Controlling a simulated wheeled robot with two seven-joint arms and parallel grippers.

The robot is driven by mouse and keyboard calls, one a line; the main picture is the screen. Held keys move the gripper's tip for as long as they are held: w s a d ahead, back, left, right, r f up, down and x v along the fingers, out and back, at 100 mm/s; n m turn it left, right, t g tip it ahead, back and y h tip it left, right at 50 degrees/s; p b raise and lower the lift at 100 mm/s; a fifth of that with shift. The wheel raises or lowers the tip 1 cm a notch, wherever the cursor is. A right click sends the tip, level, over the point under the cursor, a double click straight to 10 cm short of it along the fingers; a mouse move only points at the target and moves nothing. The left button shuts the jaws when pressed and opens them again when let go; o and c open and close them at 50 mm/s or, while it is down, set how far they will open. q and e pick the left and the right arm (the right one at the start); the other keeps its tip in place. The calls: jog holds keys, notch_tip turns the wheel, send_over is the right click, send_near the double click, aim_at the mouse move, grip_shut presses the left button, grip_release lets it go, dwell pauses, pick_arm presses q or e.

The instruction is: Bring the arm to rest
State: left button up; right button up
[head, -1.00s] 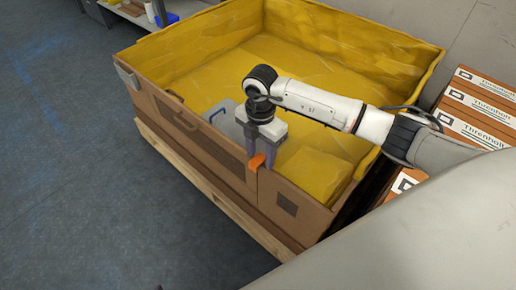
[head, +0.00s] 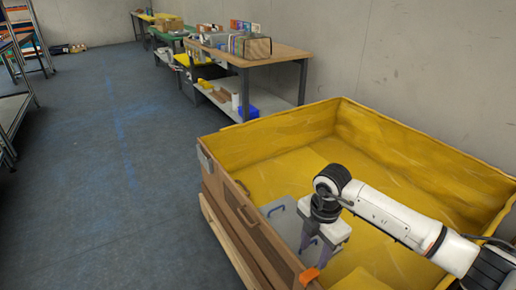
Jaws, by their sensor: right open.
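My right arm (head: 395,218) comes in from the right and reaches over a large brown crate lined with yellow (head: 250,150). My right gripper (head: 307,262) points down above the crate's near part and is open. An orange piece (head: 309,276) shows just below its fingers, by the crate's near wall. A grey flat case with a dark handle (head: 284,219) lies inside the crate, just left of the gripper and partly hidden by it. My left gripper is not in view.
A wooden workbench (head: 285,52) with boxes stands behind the crate against the wall, with a blue bin (head: 246,111) on its lower shelf. More tables recede behind it. Metal racks (head: 18,100) stand at the far left. The grey floor (head: 110,180) is open left of the crate.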

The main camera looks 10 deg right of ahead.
jog(key=s+a+n+y, duration=0.1)
jog(key=s+a+y, duration=0.15)
jog(key=a, duration=0.35)
jog(key=s+a+n+g+y+p, duration=0.1)
jog(key=s+a+y, duration=0.15)
jog(key=a, duration=0.35)
jog(key=s+a+n+y, duration=0.1)
jog(key=s+a+y, duration=0.15)
jog(key=a, duration=0.35)
jog(key=a+r+m+t+y+p, duration=0.2)
jog(key=a+r+m+t+y, duration=0.3)
jog(key=a+r+t+y, duration=0.6)
jog(key=w+d+f+m+t+h+p, duration=0.1)
jog(key=d+f+m+t+h, duration=0.1)
jog(key=d+m+h, duration=0.45)
jog(key=d+f+m+t+h, duration=0.25)
jog(key=d+m+h, duration=0.25)
jog(key=d+m, duration=0.25)
jog(key=s+d+f+m+g+h+p, duration=0.1)
jog(key=s+d+f+m+g+h, duration=0.2)
jog(key=s+f, duration=1)
jog(key=s+d+g+h, duration=0.1)
jog(key=d+g, duration=0.2)
jog(key=d, duration=0.1)
jog(key=shift+s+f+m+h, duration=0.15)
jog(key=shift+f+m+h, duration=0.15)
jog(key=shift+m, duration=0.1)
